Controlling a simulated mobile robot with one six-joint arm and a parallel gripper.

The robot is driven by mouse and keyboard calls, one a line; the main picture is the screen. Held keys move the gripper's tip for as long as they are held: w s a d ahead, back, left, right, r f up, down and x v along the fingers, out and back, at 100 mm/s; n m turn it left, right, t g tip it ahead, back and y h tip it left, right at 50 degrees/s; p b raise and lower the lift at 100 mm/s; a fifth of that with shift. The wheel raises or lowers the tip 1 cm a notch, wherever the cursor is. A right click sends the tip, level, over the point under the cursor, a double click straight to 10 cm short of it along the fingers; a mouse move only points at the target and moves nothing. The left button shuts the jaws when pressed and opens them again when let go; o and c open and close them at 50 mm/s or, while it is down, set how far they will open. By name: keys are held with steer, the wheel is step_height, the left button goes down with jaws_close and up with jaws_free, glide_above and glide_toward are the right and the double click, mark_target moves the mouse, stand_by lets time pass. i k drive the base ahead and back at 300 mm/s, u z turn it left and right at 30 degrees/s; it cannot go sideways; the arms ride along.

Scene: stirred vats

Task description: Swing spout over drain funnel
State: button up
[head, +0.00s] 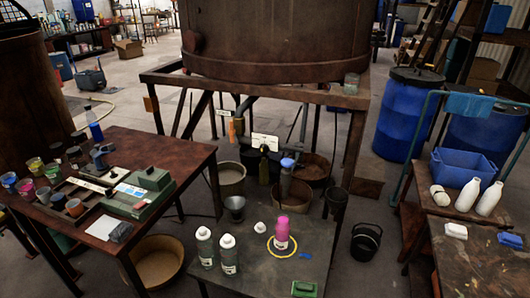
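A large rusty vat (275,40) stands on a brown frame at the top middle. Below it, near a white label (265,142), a dark olive fitting (264,165) hangs down; it may be the spout, but it is too small to tell. A grey funnel (236,205) sits at the back left edge of the dark front table, left of and nearer than that fitting. Whether this is the drain funnel I cannot tell. The fitting hangs above the area of the buckets, apart from the grey funnel. My gripper is not in view.
The front table (262,275) holds white bottles (205,248), a pink bottle (281,232) in a yellow ring and a green block (304,289). Buckets (231,178) stand under the vat. A black bucket (366,242) is on the floor. A cluttered table (180,150) stands left; blue barrels (405,118) right.

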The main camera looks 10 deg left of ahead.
mark_target(298, 150)
steer(key=u, duration=0.1)
steer(key=k, duration=0.25)
steer(key=u, duration=2)
steer(key=k, duration=0.65)
steer(key=z, duration=0.35)
steer(key=i, duration=1.7)
steer(key=u, duration=0.2)
